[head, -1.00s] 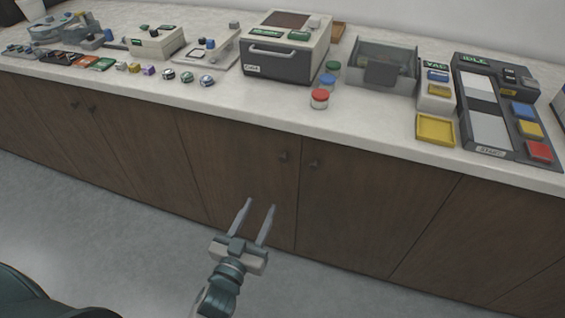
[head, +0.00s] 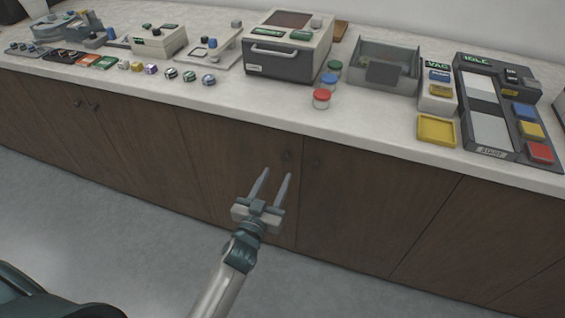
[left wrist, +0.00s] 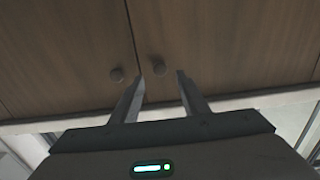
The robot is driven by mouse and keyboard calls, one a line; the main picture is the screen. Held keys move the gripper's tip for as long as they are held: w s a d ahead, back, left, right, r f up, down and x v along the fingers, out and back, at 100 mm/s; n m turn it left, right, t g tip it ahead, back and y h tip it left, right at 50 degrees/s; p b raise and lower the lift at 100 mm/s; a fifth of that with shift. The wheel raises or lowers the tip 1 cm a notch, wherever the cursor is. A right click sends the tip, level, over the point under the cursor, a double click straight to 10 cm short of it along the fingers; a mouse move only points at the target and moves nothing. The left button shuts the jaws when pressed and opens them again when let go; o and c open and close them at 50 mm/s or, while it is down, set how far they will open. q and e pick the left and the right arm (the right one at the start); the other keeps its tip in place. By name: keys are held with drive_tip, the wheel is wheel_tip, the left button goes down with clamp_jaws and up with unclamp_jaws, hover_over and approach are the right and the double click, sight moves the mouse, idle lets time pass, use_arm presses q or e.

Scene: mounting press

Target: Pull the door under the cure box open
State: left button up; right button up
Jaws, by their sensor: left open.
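The cure box (head: 285,62), white and dark grey with a front handle, stands on the counter. Below it is a brown wooden door (head: 235,150), closed flush, with a small round knob (head: 285,155) near its upper right corner. My left gripper (head: 277,171) is open and empty in front of this door, its fingers pointing at the knob. In the left wrist view, which looks upside down, the gripper (left wrist: 160,75) has one knob (left wrist: 158,68) between its fingertips in the picture. Contact cannot be told. My right gripper is not in view.
The neighbouring door (head: 375,205) has its own knob (head: 315,163), close to the first; it also shows in the left wrist view (left wrist: 117,74). The counter edge (head: 375,148) overhangs the doors. Jars, including a red-lidded one (head: 322,98), stand above. The floor (head: 110,220) is clear.

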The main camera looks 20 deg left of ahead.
sight(284, 160)
use_arm(q)
drive_tip(key=w, duration=0.6)
drive_tip(key=shift+w+d, duration=0.1)
drive_tip(key=shift+w, duration=0.2)
clamp_jaws()
